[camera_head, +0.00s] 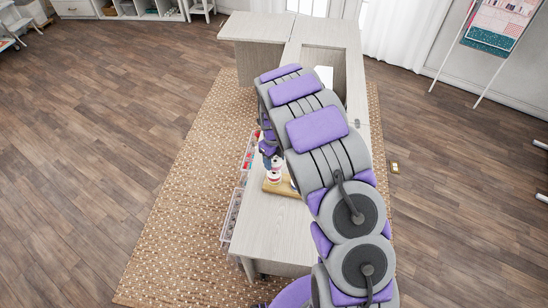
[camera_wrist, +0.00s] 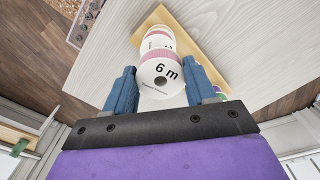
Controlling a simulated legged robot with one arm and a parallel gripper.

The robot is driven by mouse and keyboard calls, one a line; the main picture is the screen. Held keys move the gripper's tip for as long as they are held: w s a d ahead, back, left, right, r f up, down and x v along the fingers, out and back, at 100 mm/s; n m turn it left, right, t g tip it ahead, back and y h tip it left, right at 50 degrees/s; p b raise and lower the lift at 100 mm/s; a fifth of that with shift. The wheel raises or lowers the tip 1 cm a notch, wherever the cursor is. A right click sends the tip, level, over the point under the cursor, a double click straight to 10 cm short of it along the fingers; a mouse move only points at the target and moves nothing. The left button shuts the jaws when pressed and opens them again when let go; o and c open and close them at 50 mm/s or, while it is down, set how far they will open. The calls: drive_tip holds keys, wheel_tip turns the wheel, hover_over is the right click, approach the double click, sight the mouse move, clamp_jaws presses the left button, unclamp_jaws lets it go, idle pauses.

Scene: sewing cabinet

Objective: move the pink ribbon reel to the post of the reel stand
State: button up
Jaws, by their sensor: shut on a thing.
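Clear trays with small items (camera_head: 232,213) hang along the left side of the pale cabinet top (camera_head: 275,225). A green-edged item (camera_wrist: 221,95) shows beside the right finger in the wrist view. My arm covers much of the cabinet's right side.

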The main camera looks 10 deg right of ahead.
drive_tip(key=shift+f, duration=1.45)
idle(0.3)
drive_tip(key=o, duration=1.1)
wheel_tip(320, 180, up, 17)
drive_tip(key=p, duration=0.2)
drive_tip(key=shift+r, duration=0.15)
drive_tip(key=shift+w+a, duration=0.1)
